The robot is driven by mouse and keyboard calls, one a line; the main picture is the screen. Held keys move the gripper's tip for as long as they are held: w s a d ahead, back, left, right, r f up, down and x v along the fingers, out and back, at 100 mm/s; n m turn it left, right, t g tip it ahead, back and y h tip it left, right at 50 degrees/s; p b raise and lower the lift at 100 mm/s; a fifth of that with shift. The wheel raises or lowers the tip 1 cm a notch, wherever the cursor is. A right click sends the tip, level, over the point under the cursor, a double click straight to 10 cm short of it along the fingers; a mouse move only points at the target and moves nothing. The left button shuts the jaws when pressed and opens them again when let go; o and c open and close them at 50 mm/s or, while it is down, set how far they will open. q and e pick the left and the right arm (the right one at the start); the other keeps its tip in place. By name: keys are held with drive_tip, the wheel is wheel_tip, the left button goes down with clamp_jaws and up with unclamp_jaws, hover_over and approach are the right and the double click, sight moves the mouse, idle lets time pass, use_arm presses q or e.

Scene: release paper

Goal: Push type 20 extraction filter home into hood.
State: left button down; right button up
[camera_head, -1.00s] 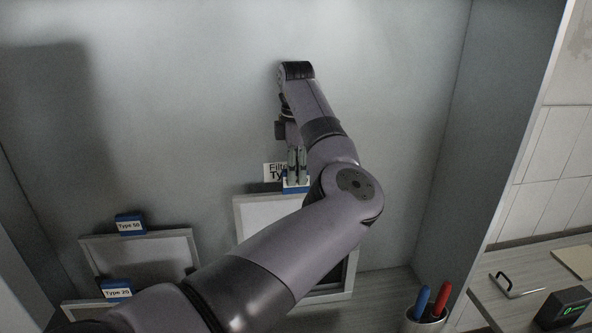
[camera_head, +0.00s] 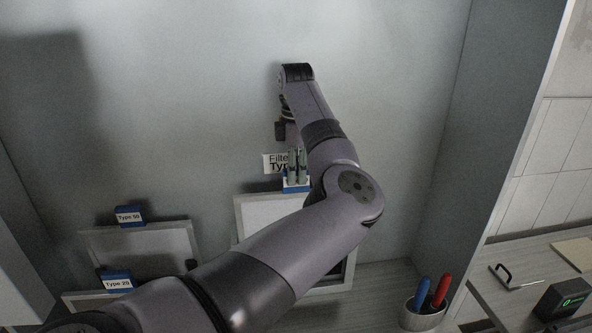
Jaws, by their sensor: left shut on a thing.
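My left gripper (camera_head: 297,167) is shut on the blue grip block (camera_head: 296,185) at the top of a pale framed filter (camera_head: 259,212). My arm hides much of this filter and its block's label, so its type cannot be read. Two other framed filters are at the lower left. The rear one has a blue block reading Type 50 (camera_head: 129,217). The front one has a blue block with small print, probably Type 20 (camera_head: 117,283). A white sign (camera_head: 274,165) starting "Filter Ty" is on the back wall, partly behind the fingers. My right gripper is not in view. No hood opening can be made out.
A cup (camera_head: 421,316) with a blue pen and a red pen stands at the lower right, near the right side wall (camera_head: 462,150). Beyond that wall is a counter with a handle (camera_head: 511,277) and a dark display box (camera_head: 564,300).

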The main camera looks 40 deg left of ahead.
sight(296, 186)
use_arm(q)
wheel_tip(296, 186, down, 16)
drive_tip(key=b, duration=0.3)
idle(5.5)
drive_tip(key=c, duration=1.4)
unclamp_jaws()
drive_tip(key=shift+f, duration=0.1)
drive_tip(key=shift+c, duration=0.2)
wheel_tip(296, 186, up, 12)
